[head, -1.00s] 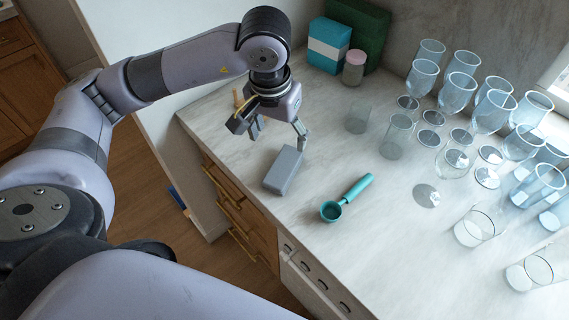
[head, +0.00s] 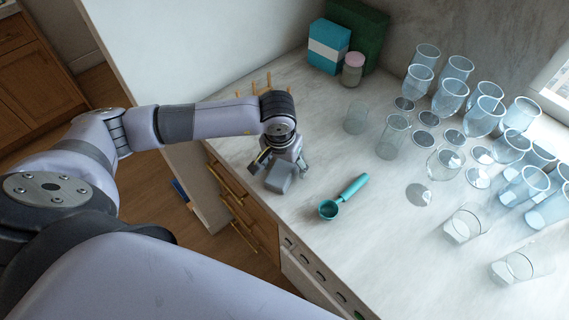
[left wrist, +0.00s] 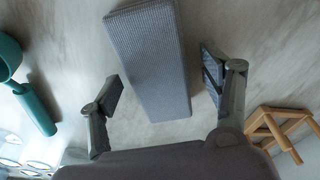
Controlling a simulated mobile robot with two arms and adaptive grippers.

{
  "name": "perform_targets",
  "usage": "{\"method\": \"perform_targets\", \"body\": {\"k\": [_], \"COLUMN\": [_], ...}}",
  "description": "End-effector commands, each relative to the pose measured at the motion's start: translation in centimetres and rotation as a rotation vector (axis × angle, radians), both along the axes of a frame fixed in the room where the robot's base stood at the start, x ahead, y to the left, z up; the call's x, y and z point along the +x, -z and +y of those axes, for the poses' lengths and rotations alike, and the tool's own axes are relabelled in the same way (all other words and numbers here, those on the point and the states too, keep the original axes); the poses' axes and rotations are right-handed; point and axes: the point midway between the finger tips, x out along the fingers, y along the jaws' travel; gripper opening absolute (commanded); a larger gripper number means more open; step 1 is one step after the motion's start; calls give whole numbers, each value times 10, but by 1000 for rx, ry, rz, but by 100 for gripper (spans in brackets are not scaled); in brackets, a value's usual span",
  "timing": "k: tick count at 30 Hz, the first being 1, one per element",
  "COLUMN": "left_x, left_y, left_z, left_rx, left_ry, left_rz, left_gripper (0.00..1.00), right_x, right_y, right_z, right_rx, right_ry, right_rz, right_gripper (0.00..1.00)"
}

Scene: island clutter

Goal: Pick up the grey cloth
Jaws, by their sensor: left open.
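The grey cloth (head: 283,176) is a folded, block-like grey piece lying on the pale counter near its front edge. In the left wrist view the cloth (left wrist: 150,62) has a ribbed weave, and its near end lies between my two spread fingers. My left gripper (head: 282,164) is open and just above the cloth, partly covering its far end in the head view. In the left wrist view the fingers of my left gripper (left wrist: 162,82) stand on either side of the cloth, with a gap on each side. My right gripper is not in view.
A teal scoop (head: 343,197) lies right of the cloth. Several clear glasses (head: 455,97) crowd the counter's right side. A small wooden rack (head: 262,83) stands behind my arm. A blue box (head: 328,46) and a pink-lidded jar (head: 353,68) stand at the back.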

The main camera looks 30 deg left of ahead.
Motion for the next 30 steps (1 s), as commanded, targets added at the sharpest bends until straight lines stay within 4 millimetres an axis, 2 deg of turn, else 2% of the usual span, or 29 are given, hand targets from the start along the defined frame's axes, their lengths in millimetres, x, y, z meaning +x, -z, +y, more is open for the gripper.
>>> {"method": "perform_targets", "body": {"k": [5, 27, 30], "left_x": [0, 0, 0], "left_y": [1, 0, 0], "left_z": [0, 0, 0], "left_rx": [-1, 0, -1], "left_ry": [0, 0, 0], "left_rz": [-1, 0, -1], "left_gripper": [72, 23, 20], "right_x": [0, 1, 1], "right_y": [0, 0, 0], "right_z": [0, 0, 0], "right_rx": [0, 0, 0], "right_ry": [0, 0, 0], "right_rz": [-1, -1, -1], "right_gripper": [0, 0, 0]}}
